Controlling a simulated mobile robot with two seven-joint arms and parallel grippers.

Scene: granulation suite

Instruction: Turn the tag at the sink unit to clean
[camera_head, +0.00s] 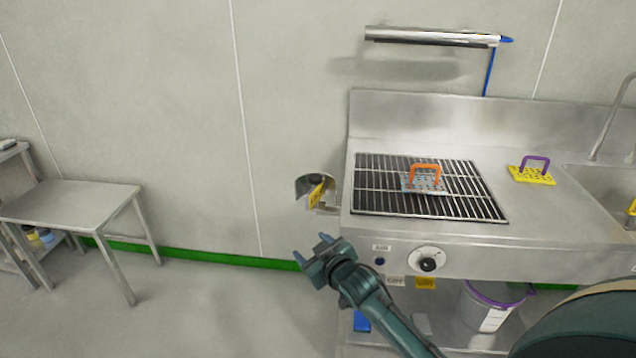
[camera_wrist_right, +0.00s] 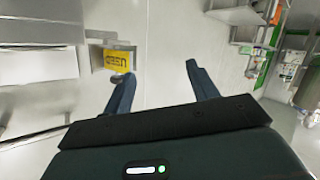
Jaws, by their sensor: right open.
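A yellow tag (camera_head: 317,194) sits in a small metal holder (camera_head: 327,209) at the left end of the steel sink unit (camera_head: 420,110). In the right wrist view the tag (camera_wrist_right: 117,61) shows a yellow face with dark letters that seem to read USED, upside down in that picture. My right gripper (camera_head: 312,248) is open and empty, below the tag in the head view and apart from it. In the right wrist view the tag lies just beyond the left fingertip of the gripper (camera_wrist_right: 158,75). My left gripper is not in view.
A purple-handled yellow plate (camera_head: 532,177) lies near the basin (camera_head: 605,190). A knob (camera_head: 428,260) and small labels (camera_head: 425,283) are on the front. A steel table (camera_head: 75,200) stands left; floor between is clear.

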